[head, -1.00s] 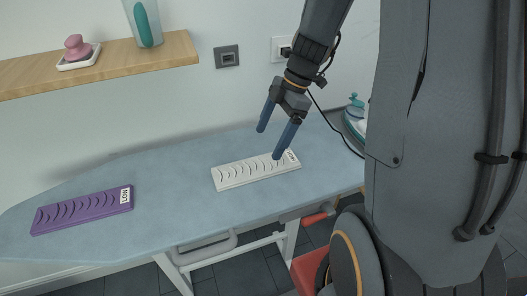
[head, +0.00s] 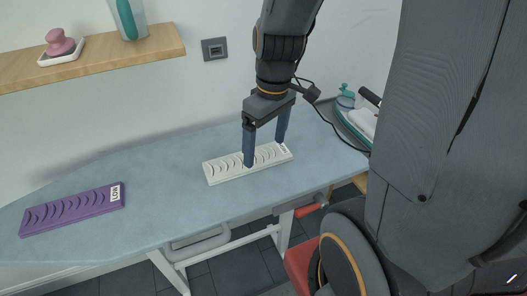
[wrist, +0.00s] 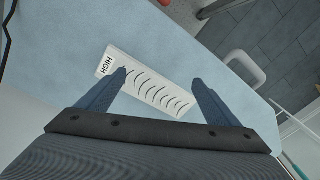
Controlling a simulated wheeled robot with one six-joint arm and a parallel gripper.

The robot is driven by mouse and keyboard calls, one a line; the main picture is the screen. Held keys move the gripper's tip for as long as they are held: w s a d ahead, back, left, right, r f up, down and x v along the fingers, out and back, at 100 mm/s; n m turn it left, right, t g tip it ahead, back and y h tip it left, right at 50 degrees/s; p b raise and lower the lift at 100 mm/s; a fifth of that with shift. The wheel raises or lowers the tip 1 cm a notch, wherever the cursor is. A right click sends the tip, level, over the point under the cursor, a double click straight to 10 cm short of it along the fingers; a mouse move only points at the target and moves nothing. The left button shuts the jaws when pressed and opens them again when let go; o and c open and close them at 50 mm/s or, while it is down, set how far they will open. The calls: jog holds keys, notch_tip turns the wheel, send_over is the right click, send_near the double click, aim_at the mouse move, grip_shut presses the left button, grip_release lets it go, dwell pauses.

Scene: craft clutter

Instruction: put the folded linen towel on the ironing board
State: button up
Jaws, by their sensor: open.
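No folded linen towel shows in any view. The ironing board (head: 150,216) has a pale blue cover and runs along the wall. My gripper (head: 265,154) points down over a white ridged bar (head: 222,172) on the board. It is open, its fingers apart with nothing visible held between them. The wrist view shows the white bar (wrist: 150,88) labelled HIGH, lying between and beyond my fingers (wrist: 160,76). I cannot tell if the fingertips touch it.
A purple ridged bar (head: 72,210) with a label lies on the board's left. A wooden shelf (head: 110,60) holds a pink object on a white dish (head: 61,50) and a glass vessel (head: 127,18). A teal-and-white iron (head: 357,120) stands at right.

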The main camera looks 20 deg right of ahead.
jog(key=m, duration=0.1)
jog(key=s+a+m, duration=0.1)
jog(key=m, duration=0.1)
jog(key=s+m+t+h, duration=0.1)
jog(key=m, duration=0.1)
jog(key=shift+s+a+f, duration=0.15)
jog(key=shift+a+f, duration=0.05)
jog(key=shift+a, duration=0.05)
